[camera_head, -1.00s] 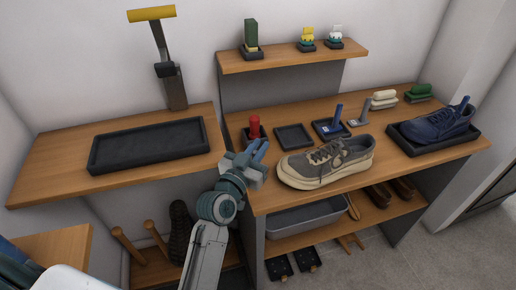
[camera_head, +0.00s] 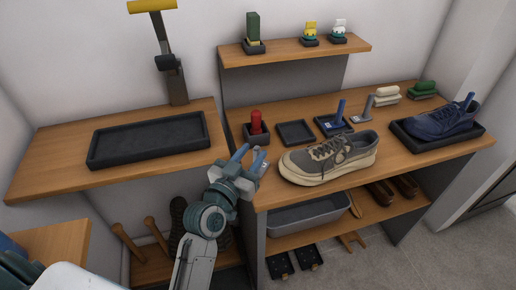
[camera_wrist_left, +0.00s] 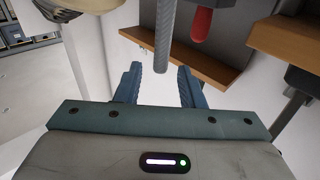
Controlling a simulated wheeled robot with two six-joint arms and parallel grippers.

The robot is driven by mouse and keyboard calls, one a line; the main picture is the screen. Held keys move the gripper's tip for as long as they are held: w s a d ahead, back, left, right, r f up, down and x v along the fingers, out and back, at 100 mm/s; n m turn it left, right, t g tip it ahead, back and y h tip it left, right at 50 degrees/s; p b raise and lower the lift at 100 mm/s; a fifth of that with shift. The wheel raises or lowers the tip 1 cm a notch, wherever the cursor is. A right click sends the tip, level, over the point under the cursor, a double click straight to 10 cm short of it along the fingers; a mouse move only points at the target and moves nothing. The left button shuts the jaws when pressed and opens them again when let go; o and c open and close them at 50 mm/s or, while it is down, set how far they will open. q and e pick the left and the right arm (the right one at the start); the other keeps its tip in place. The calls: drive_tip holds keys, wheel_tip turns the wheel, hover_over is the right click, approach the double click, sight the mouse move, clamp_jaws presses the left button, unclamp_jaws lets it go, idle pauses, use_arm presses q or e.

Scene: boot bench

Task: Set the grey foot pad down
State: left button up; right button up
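A light grey foot pad (camera_head: 364,112) with an upright stem stands on the bench behind the grey-brown shoe (camera_head: 328,160). My left gripper (camera_head: 250,157) is at the bench's front left corner, left of the shoe. Its two blue fingers stand apart and look open. In the left wrist view my left gripper (camera_wrist_left: 159,85) also shows open, with a clear gap. A grey rod (camera_wrist_left: 163,38) ends between the fingertips in that picture, touching neither. Its base is out of that view, so I cannot tell what it belongs to. My right gripper is not in view.
The bench holds a red-topped item (camera_head: 255,122), an empty black tray (camera_head: 295,133), a blue-handled pad (camera_head: 341,108) and a blue shoe (camera_head: 440,122) on a tray. A large empty tray (camera_head: 150,157) lies on the left table. A shelf (camera_head: 290,56) is above.

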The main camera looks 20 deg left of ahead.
use_arm(q)
drive_tip(key=shift+v, duration=1.45)
